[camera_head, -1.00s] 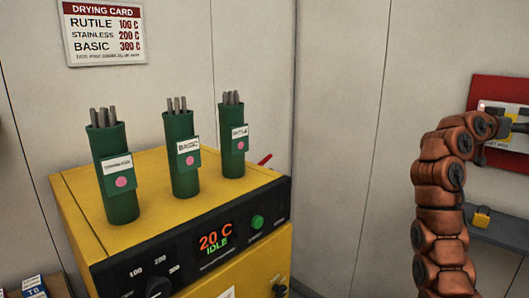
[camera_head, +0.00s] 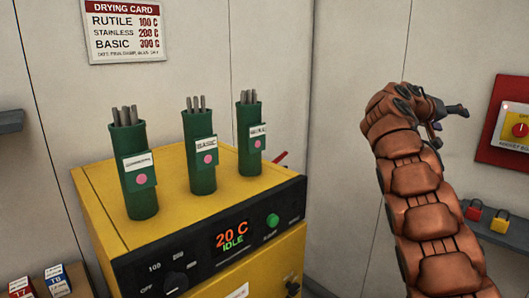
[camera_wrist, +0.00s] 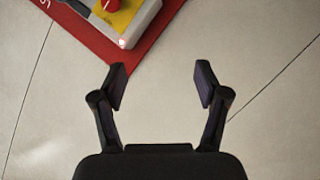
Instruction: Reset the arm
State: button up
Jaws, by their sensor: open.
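My gripper (camera_wrist: 160,88) is open and empty in the wrist view, its two dark fingers spread apart before a pale wall panel. In the head view my gripper (camera_head: 450,110) shows small and partly hidden behind my copper-coloured arm, raised at the right. It is to the left of a red board with a yellow switch box (camera_head: 519,128) and apart from it. The same switch box (camera_wrist: 122,18) shows at the top of the wrist view with its red knob.
A yellow oven (camera_head: 100,212) reads 20 C IDLE. Three green rod canisters stand on it: left (camera_head: 140,195), the BASIC one (camera_head: 202,175) and right (camera_head: 251,148). A drying card (camera_head: 125,30) hangs behind. A red padlock (camera_head: 474,211) and a yellow padlock (camera_head: 500,222) are at a shelf.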

jog(key=s+a+f+n+g+y, duration=0.2)
jog(key=s+a+f+y, duration=0.2)
jog(key=s+a+f, duration=0.6)
jog(key=s+a+f+n+g+y+p, duration=0.1)
jog(key=s+a+f+y, duration=0.4)
jog(key=s+a+f, duration=0.6)
jog(key=s+a+f+n+g+y+p, duration=0.1)
jog(key=s+a+f+y, duration=0.4)
jog(key=s+a+f, duration=0.6)
jog(key=s+a+n, duration=0.1)
jog(key=s+a, duration=0.3)
jog(key=s, duration=0.4)
jog(key=s+a+n+g, duration=0.1)
jog(key=s+a, duration=0.3)
jog(key=s, duration=0.4)
jog(key=shift+s+a+n+g, duration=0.15)
jog(key=shift+s+n+g, duration=0.05)
jog(key=shift+n+g, duration=0.1)
